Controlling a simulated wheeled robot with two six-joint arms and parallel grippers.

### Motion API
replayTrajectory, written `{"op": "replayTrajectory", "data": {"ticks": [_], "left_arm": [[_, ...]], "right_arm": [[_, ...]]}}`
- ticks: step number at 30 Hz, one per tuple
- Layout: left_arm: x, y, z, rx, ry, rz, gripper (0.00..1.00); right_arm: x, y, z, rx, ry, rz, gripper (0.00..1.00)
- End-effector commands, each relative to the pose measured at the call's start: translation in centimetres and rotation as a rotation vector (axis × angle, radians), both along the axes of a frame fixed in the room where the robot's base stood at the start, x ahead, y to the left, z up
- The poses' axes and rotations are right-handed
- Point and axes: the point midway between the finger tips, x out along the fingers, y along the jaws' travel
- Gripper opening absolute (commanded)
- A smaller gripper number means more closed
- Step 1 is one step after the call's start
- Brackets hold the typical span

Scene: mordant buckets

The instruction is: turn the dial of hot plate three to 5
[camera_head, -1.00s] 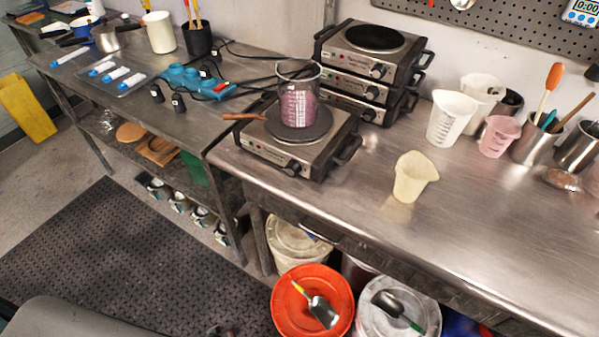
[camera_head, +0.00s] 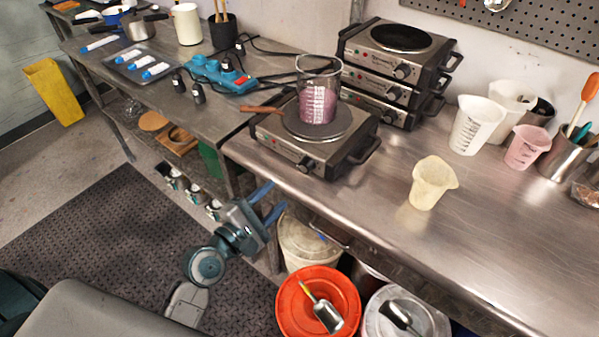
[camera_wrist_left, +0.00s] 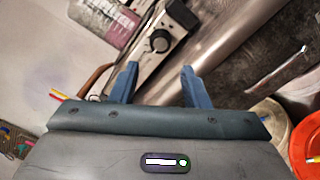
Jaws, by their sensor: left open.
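A single hot plate (camera_head: 268,148) stands at the table's near left edge, its dial (camera_head: 306,164) on the front panel. I cannot read its number or the dial setting. A glass beaker (camera_head: 318,98) with purple contents stands on its round plate. My left gripper (camera_head: 272,200) is open and empty, below and in front of this hot plate, apart from it. In the left wrist view the black dial (camera_wrist_left: 160,40) lies just beyond and between the open fingertips (camera_wrist_left: 160,68). My right gripper is not in view.
A stack of hot plates (camera_head: 385,65) stands behind. A wooden-looking handle (camera_head: 262,109) sticks out left beside the beaker. A cream cup (camera_head: 432,183) stands to the right on open steel tabletop. An orange bucket (camera_head: 318,305) and other buckets stand below the table edge.

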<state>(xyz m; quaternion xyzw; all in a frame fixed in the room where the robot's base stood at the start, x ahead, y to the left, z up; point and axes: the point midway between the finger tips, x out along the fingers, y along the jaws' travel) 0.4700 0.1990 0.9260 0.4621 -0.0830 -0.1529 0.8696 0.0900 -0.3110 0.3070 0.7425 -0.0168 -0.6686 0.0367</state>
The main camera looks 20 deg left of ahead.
Motion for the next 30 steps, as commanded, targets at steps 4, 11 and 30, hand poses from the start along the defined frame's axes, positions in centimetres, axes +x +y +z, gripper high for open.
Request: {"op": "replayTrajectory", "data": {"ticks": [4, 11, 30], "left_arm": [[2.0, -0.7, 0.2, -0.003, -0.002, 0.003, 0.42], [6.2, -2.2, 0.1, 0.000, -0.001, 0.003, 0.42], [9.7, -3.5, -0.1, 0.005, 0.002, 0.003, 0.40]], "right_arm": [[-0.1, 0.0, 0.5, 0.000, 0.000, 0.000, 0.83], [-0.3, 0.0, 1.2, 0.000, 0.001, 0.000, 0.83], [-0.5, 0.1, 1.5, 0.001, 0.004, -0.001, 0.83]]}}
